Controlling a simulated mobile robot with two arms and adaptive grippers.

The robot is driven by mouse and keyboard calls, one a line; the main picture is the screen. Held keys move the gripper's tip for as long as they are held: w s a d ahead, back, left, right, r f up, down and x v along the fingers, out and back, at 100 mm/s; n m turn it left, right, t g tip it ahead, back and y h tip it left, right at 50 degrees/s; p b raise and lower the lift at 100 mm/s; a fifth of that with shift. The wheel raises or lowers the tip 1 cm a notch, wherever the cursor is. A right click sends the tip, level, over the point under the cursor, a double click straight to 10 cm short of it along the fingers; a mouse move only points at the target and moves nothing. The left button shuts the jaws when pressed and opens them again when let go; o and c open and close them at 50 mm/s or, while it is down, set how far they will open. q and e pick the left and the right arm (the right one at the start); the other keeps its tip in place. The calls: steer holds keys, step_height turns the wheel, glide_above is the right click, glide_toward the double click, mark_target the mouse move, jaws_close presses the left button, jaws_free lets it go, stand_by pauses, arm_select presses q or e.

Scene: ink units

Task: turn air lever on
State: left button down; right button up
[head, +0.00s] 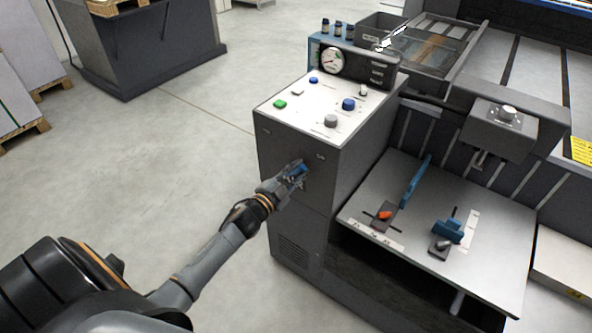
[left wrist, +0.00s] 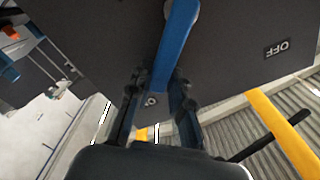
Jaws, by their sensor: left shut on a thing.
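The blue air lever (head: 302,168) is on the dark front face of the control cabinet (head: 285,148). My left gripper (head: 293,178) reaches it from the lower left and is shut on it. In the left wrist view the blue lever (left wrist: 178,38) comes down from the top edge, its lower end between the fingers (left wrist: 163,95). An OFF label (left wrist: 277,48) is on the panel to the right of the lever in that view, apart from it. In the head view the gripper partly covers the lever. My right gripper is in neither view.
Above the lever, the cabinet's sloping top carries a green button (head: 280,104), knobs and a pressure gauge (head: 332,60). To the right is a metal platform (head: 490,250) with blue and orange levers. The floor (head: 170,170) left of the cabinet is clear.

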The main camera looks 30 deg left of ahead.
arm_select(q)
steer(key=shift+f, duration=0.1)
stand_by(0.3)
steer(key=c, duration=1.2)
jaws_free()
steer(key=s, duration=1.2)
steer(key=shift+a, duration=0.45)
